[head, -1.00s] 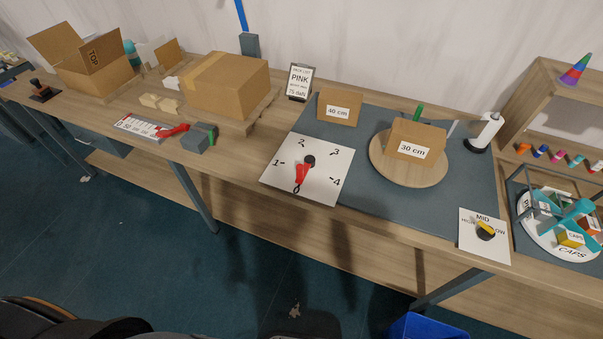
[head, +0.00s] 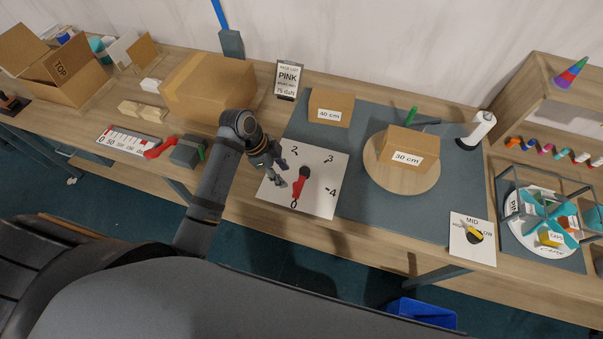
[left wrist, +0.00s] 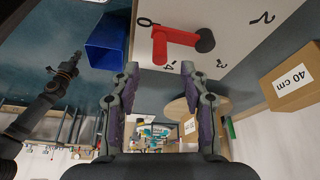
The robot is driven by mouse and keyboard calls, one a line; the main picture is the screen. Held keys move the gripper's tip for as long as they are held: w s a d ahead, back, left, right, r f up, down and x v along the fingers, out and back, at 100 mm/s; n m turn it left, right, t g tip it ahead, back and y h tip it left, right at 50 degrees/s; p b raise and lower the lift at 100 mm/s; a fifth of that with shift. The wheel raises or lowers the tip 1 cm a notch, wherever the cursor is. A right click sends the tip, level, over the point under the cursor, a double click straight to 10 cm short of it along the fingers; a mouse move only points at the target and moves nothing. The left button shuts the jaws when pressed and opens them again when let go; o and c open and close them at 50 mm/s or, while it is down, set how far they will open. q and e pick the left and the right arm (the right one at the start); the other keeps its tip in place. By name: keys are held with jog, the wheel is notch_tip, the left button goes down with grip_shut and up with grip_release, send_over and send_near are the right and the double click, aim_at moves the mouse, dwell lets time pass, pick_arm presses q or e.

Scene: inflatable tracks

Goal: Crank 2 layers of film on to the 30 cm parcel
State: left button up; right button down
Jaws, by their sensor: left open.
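The 30 cm parcel (head: 402,146), a brown box, sits on a round wooden turntable (head: 400,180). A white square dial plate (head: 322,192) marked with numbers carries a red crank (head: 298,188) that points at 0. My left gripper (head: 282,173) is open and empty at the dial's left edge, near the crank. In the left wrist view the crank (left wrist: 172,35) lies just beyond my open fingertips (left wrist: 164,72), not between them. A white film roll (head: 480,128) stands upright behind the parcel's right. My right gripper (left wrist: 72,65) shows small in the left wrist view; its jaws are unclear.
A 40 cm parcel (head: 331,107) stands behind the dial. A larger carton (head: 208,88) and a red-handled tool (head: 160,148) are left of my arm. A blue bin (head: 422,313) stands on the floor.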

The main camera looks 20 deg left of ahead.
aim_at(296, 187)
pick_arm(q)
jog(key=shift+m, duration=0.4)
jog(key=p+x, duration=0.1)
jog(key=x, duration=0.4)
jog(key=p+x, duration=0.1)
jog(key=x, duration=0.2)
jog(key=shift+w+d+f+p, duration=0.1)
jog(key=shift+d+f+p, duration=0.15)
jog(key=shift+d, duration=0.2)
jog(key=shift+d+f, duration=0.15)
jog(key=shift+f, duration=0.25)
pick_arm(e)
notch_tip(296, 187, up, 3)
jog(key=shift+d+f, duration=0.1)
pick_arm(q)
jog(key=shift+c, duration=0.5)
grip_shut()
